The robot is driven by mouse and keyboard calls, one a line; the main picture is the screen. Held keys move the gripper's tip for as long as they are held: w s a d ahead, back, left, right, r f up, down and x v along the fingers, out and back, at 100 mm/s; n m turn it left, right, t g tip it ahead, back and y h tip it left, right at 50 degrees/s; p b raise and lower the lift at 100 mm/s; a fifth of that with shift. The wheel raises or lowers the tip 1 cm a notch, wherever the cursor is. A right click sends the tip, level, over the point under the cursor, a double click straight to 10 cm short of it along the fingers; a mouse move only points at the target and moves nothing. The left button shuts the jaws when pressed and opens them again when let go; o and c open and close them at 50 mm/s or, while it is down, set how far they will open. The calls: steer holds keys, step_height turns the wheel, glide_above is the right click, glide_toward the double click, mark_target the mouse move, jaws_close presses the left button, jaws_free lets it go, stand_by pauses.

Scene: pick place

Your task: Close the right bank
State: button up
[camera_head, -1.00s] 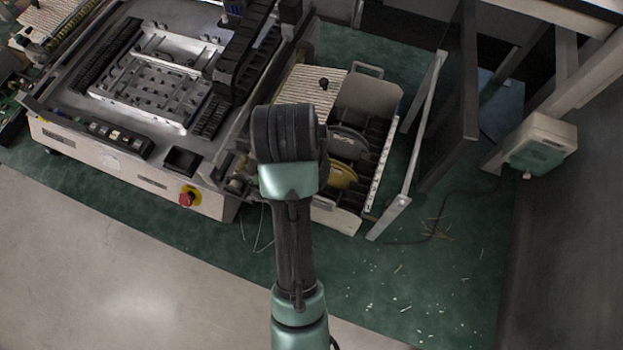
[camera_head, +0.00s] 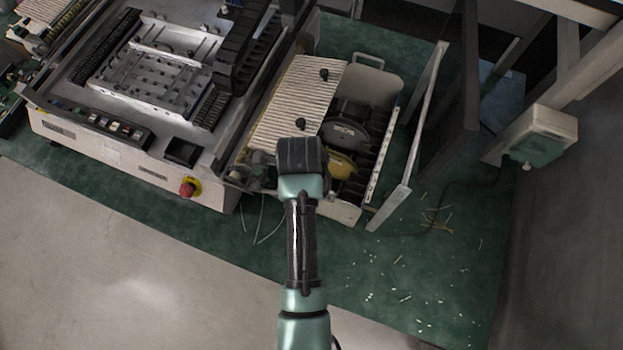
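The right bank stands on the right side of the machine (camera_head: 145,150). It has a ribbed tan top (camera_head: 285,110) with two black knobs, and a pale housing (camera_head: 385,84) with a handle at its far end. Dark reels (camera_head: 345,134) and a yellow reel (camera_head: 342,166) sit in slots in it. The bank juts out from the machine's side. My arm comes up from the bottom, and its dark rounded link covers the bank's near left part. My gripper does not show; whether it touches the bank cannot be told.
A grey upright panel frame (camera_head: 410,150) stands just right of the bank. A pale green-grey box (camera_head: 541,134) is mounted on a post farther right. A red button (camera_head: 187,187) is on the machine's front. Scraps litter the green mat (camera_head: 400,270); the grey floor in front is clear.

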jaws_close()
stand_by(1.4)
